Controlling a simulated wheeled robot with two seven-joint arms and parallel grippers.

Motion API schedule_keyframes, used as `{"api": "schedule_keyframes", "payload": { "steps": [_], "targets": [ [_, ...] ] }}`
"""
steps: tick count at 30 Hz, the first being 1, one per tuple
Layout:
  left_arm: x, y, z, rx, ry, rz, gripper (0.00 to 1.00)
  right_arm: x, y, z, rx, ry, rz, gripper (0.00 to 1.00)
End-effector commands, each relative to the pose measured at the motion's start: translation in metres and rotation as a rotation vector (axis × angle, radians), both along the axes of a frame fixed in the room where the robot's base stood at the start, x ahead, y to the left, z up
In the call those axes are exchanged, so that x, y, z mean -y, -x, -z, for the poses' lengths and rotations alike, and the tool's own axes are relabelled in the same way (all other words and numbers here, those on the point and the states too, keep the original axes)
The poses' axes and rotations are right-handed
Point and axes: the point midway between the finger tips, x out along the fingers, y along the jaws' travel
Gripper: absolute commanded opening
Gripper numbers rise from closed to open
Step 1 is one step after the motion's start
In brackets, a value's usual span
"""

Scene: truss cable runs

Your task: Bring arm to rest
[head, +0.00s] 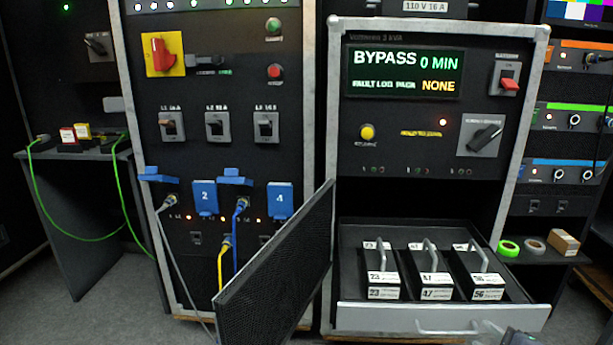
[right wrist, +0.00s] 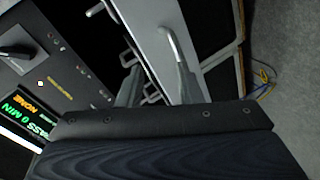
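My right gripper (right wrist: 157,82) is open, with its two grey fingers apart and nothing seen between them. The pulled-out drawer (head: 375,316) holds three black packs with handles, labelled 23 (head: 383,285), 47 (head: 434,285) and 56 (head: 487,285). My left gripper is not in view.
A black mesh door (head: 275,275) stands swung open left of the drawer. Yellow and blue cables (head: 222,262) hang from the middle cabinet. A small shelf at right carries tape rolls (head: 509,248) and a box (head: 563,242).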

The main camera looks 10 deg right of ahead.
Motion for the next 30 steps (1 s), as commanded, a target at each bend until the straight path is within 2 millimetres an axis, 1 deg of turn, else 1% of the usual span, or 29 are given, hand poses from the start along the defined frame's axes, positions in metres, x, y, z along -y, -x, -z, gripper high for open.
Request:
{"api": "schedule_keyframes", "payload": {
  "steps": [1, 2, 5, 6, 8, 9, 11, 12, 18, 22, 24, 29, 30],
  "targets": [
    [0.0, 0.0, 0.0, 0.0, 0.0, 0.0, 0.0, -0.007, 0.001, -0.011, -0.013, -0.091, 0.076, 0.33],
    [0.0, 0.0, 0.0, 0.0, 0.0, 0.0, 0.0, -0.011, 0.004, -0.014, -0.028, -0.161, 0.13, 0.33],
    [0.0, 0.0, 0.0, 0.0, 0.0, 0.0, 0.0, -0.034, 0.019, -0.017, -0.091, -0.418, 0.291, 0.33],
    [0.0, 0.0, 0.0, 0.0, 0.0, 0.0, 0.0, -0.047, 0.027, -0.017, -0.121, -0.524, 0.344, 0.33],
    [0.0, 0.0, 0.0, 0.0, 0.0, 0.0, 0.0, -0.069, 0.041, -0.016, -0.173, -0.677, 0.411, 0.33],
    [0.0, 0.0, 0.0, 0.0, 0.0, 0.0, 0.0, -0.084, 0.05, -0.014, -0.211, -0.767, 0.446, 0.33],
    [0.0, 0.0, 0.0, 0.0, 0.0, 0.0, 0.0, -0.106, 0.064, -0.012, -0.271, -0.887, 0.489, 0.33],
    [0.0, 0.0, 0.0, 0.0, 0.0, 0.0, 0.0, -0.12, 0.073, -0.011, -0.312, -0.957, 0.51, 0.33],
    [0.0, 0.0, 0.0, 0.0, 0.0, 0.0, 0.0, -0.186, 0.119, -0.01, -0.528, -1.224, 0.58, 0.33],
    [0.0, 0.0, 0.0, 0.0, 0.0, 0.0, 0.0, -0.222, 0.151, -0.013, -0.677, -1.339, 0.603, 0.33],
    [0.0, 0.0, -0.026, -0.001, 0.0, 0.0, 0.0, -0.222, 0.15, -0.038, -0.681, -1.341, 0.612, 0.33],
    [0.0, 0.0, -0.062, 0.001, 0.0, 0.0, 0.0, -0.221, 0.15, -0.073, -0.679, -1.339, 0.614, 0.33],
    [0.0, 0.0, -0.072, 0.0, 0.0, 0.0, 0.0, -0.221, 0.15, -0.083, -0.679, -1.338, 0.613, 0.33]
  ]
}}
